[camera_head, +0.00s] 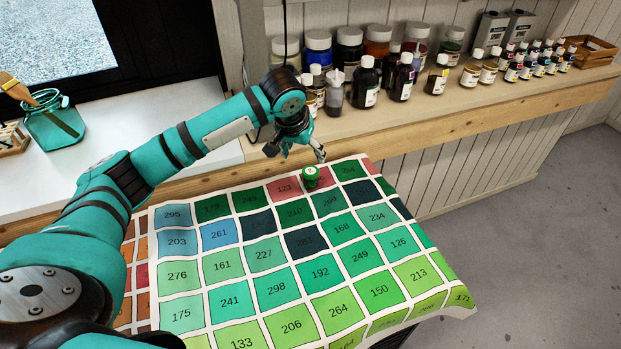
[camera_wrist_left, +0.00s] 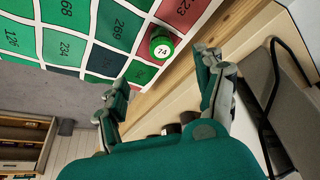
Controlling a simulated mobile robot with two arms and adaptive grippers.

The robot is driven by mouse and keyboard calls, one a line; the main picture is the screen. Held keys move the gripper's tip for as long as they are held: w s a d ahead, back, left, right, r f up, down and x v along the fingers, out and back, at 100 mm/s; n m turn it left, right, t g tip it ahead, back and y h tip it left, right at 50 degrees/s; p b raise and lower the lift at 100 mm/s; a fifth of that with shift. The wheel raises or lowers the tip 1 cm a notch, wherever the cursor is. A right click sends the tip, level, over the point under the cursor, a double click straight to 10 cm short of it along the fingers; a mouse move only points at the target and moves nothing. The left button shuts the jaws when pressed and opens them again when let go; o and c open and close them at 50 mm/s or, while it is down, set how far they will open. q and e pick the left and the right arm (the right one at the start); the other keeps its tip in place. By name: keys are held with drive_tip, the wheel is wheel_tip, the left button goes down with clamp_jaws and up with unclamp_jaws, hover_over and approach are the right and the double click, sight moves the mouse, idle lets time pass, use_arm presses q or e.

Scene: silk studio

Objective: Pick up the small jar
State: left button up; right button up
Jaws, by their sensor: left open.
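The small jar (camera_head: 310,177) is green with a white round label on its lid. It stands on the colour chart cloth (camera_head: 265,253) near the cloth's far edge. In the left wrist view the small jar (camera_wrist_left: 161,45) shows a lid marked 74, ahead of the fingers. My left gripper (camera_head: 303,153) is open and empty, just behind and above the jar, apart from it. In the left wrist view the open fingers of my left gripper (camera_wrist_left: 165,90) point towards the jar's side of the cloth. My right gripper is in neither view.
A wooden-edged shelf (camera_head: 440,122) behind the cloth holds several bottles and jars, including a dark bottle (camera_head: 365,85). A teal glass jar with a brush (camera_head: 52,122) stands on the white counter (camera_head: 150,130) at left. Grey floor (camera_head: 540,210) is clear at right.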

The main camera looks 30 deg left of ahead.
sight(310, 172)
use_arm(q)
drive_tip(key=x, duration=1.4)
drive_tip(key=shift+s+a, duration=0.1)
drive_tip(key=shift+s, duration=0.05)
drive_tip(key=c, duration=1.3)
